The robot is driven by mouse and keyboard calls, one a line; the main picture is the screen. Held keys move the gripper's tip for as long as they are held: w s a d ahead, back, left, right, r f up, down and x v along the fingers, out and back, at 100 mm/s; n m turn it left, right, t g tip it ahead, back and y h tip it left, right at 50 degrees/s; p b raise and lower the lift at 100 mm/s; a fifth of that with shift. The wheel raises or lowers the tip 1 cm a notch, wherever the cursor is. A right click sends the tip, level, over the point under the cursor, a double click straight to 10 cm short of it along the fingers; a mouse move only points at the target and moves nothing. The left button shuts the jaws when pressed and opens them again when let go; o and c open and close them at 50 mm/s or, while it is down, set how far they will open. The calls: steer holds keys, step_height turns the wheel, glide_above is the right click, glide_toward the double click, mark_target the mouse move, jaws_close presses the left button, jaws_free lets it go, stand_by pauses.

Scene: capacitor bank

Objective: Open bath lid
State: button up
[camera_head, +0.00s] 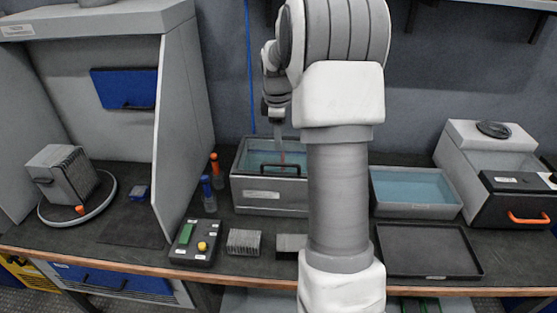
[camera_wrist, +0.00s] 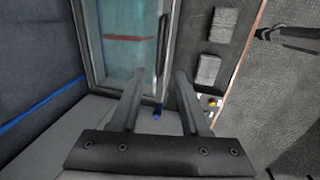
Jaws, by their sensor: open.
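The bath (camera_head: 268,197) is a grey metal box on the bench, with a clear bluish lid (camera_head: 258,151) that looks closed. A dark bar handle (camera_head: 270,168) runs along the lid's front edge. In the wrist view the lid (camera_wrist: 115,20) is at upper left, with a red mark under or on it, and the handle (camera_wrist: 164,35) runs along its right edge. My gripper (camera_head: 280,138) is over the bath, pointing down. In the wrist view my gripper (camera_wrist: 160,76) is open and empty, with the handle lined up between its fingers. How far above the handle they are is unclear.
A blue bottle (camera_head: 208,195) and an orange-topped bottle (camera_head: 214,168) stand left of the bath. A control box (camera_head: 193,243) and a finned block (camera_head: 243,242) lie in front. A water tray (camera_head: 415,211) is at right, partly behind my arm. A hood wall (camera_head: 182,130) rises at left.

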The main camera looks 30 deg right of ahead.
mark_target(279, 164)
steer(key=f, duration=0.3)
steer(key=w+f, duration=0.1)
steer(key=f, duration=0.2)
steer(key=d+f, duration=0.1)
steer(key=f, duration=0.2)
steer(key=shift+w+d+f, duration=0.1)
steer(key=shift+w+f, duration=0.2)
steer(key=shift+f, duration=0.05)
steer(key=shift+c, duration=0.2)
jaws_close()
stand_by(0.7)
